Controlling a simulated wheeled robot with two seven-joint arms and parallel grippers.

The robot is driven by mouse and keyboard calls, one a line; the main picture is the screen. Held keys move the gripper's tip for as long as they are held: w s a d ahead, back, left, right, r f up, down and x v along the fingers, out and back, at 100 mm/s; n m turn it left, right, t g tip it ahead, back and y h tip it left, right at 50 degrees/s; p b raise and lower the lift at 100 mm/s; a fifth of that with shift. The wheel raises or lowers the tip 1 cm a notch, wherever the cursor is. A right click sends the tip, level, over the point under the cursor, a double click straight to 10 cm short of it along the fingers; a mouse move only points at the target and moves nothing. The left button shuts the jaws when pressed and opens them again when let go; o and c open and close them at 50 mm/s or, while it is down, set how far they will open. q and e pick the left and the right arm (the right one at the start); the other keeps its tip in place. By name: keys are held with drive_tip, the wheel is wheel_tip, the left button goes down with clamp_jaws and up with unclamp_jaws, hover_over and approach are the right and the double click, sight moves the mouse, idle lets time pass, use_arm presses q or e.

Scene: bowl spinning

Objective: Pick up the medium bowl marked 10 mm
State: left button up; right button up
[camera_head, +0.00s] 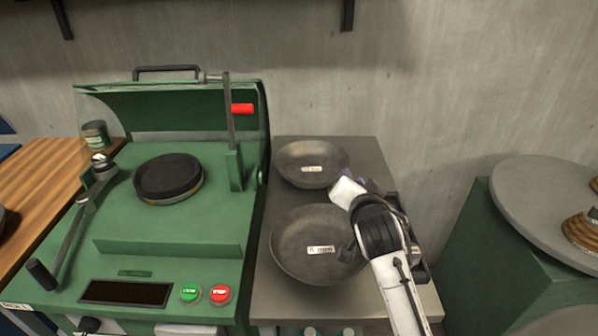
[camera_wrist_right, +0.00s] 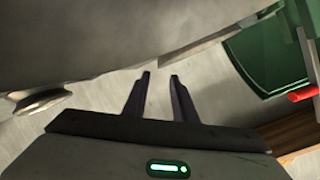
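Two round dark grey bowls lie on a grey stand in the head view. The back bowl (camera_head: 311,160) has a white label too small to read surely. The front bowl (camera_head: 300,260) is larger and its label seems to read 8 or 6 mm. A grey curved surface fills the upper left there. My left gripper is not in view.
A green machine (camera_head: 170,220) with a raised lid, levers and a red handle (camera_head: 242,109) stands left of the grey stand (camera_head: 285,304). A green cabinet (camera_head: 480,240) with a grey round top (camera_head: 530,195) is at right. A concrete wall closes the back.

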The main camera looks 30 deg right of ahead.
drive_tip(key=x, duration=1)
drive_tip(key=shift+a, duration=0.1)
drive_tip(key=shift+s, duration=0.1)
clamp_jaws()
